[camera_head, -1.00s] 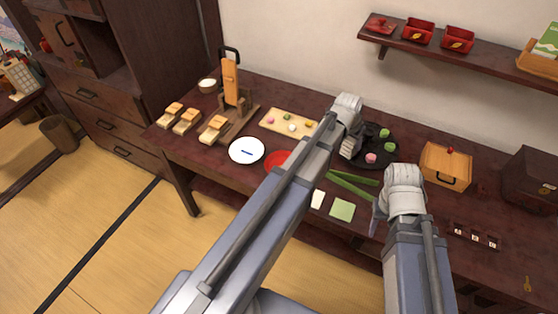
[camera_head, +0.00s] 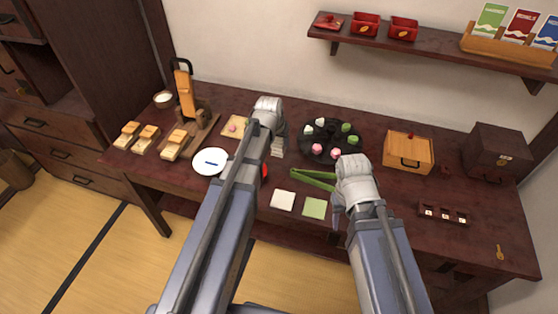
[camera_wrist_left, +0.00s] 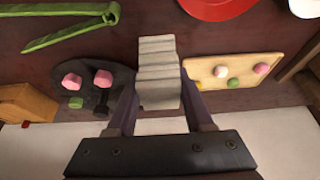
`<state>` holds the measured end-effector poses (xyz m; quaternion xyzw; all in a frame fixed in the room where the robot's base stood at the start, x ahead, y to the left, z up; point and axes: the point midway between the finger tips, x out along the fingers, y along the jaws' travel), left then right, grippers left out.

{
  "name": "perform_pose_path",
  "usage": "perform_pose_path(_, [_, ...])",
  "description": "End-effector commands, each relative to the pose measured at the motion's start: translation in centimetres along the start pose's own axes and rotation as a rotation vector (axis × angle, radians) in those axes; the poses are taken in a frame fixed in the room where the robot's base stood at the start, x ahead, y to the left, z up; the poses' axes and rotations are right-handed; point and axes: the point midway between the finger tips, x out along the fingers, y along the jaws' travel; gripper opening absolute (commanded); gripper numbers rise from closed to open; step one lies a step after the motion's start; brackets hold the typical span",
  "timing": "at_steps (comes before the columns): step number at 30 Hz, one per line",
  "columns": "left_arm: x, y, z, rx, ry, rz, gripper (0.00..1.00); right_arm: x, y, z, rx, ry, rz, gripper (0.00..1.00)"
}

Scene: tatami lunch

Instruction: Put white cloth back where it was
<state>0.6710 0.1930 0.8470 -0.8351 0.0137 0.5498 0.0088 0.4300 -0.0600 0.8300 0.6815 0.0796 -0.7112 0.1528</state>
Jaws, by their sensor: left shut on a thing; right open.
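The white cloth (camera_wrist_left: 158,70), pale and pleated, is pinched between the fingers of my left gripper (camera_wrist_left: 158,92) in the left wrist view. In the head view my left gripper (camera_head: 276,146) is over the table between the sweets board and the black plate, with the pale cloth (camera_head: 278,140) partly showing at its tip. I cannot tell whether the cloth touches the table. My right gripper (camera_head: 337,220) is open and empty near the table's front edge, right of a green square (camera_head: 314,208). A flat white square (camera_head: 283,200) lies left of the green one.
A black plate (camera_head: 305,151) of sweets and green tongs (camera_head: 315,178) lie right of my left gripper. A wooden sweets board (camera_wrist_left: 255,66), a red dish (camera_wrist_left: 218,8) and a white plate (camera_head: 210,161) are left. A wooden box (camera_head: 408,152) stands right.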

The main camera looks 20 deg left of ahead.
Motion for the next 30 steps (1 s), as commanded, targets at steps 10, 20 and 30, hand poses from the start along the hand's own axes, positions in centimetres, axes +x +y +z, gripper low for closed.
perform_pose_path(10, [3.0,0.0,1.3,0.001,0.000,0.000,0.07,3.3,-0.3,-0.2,-0.001,0.000,0.000,0.50])
perform_pose_path(20, [5.8,0.0,2.5,0.001,0.000,0.000,0.07,6.3,-0.6,-0.4,-0.001,0.000,0.000,0.50])
perform_pose_path(30, [6.4,0.0,2.8,0.001,0.000,0.000,0.07,6.9,-0.7,-0.4,-0.001,0.000,0.000,0.50])
